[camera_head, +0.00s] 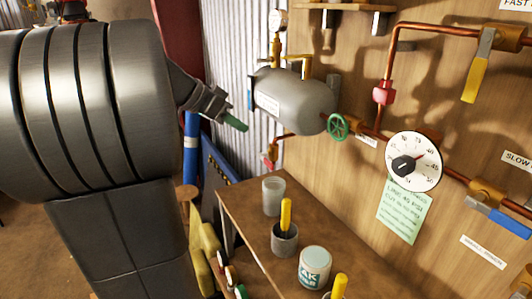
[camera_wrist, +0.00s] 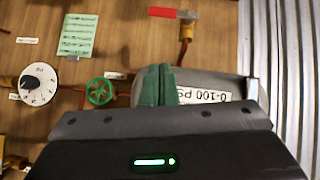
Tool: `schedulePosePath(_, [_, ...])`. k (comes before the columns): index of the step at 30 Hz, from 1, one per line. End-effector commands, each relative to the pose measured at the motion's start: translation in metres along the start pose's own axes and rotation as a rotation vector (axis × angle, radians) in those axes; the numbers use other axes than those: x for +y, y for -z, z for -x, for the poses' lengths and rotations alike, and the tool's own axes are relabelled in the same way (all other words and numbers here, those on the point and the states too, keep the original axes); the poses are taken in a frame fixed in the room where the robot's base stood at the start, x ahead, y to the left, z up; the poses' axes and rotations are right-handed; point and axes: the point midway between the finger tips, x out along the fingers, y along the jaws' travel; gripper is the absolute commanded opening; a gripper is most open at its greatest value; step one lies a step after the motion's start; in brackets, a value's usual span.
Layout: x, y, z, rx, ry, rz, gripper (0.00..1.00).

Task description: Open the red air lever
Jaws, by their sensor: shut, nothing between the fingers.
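The red air lever (camera_wrist: 172,12) is at the top of the wrist view. It lies across the picture beside a small valve at the end of a copper pipe from the tank. In the head view a small red part (camera_head: 268,160) below the tank seems to be the same lever. My gripper (camera_head: 238,124) is shut and empty, with green fingertips pointing at the left end of the grey tank (camera_head: 295,103). In the wrist view the fingers (camera_wrist: 158,85) are pressed together in front of the tank, apart from the lever.
A green handwheel (camera_head: 338,126) and a white dial (camera_head: 413,161) are on the pipework to the right. A yellow lever (camera_head: 475,80) and a blue lever (camera_head: 510,223) are farther right. A workbench (camera_head: 243,207) below holds cups and a can. Corrugated metal stands behind.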

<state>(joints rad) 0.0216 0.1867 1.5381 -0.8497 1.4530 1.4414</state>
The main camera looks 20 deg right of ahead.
Motion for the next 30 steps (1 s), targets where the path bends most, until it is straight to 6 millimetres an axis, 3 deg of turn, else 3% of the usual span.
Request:
schedulePosePath(6, [0.0, 0.009, 0.018, -0.047, 0.062, -0.167, 0.0])
schedulePosePath(19, [0.0, 0.009, 0.016, -0.05, 0.064, -0.178, 0.0])
schedulePosePath(23, [0.0, 0.009, 0.003, -0.05, 0.061, -0.178, 0.0])
schedulePosePath(30, [-0.003, 0.007, -0.046, -0.051, 0.057, -0.178, 0.0])
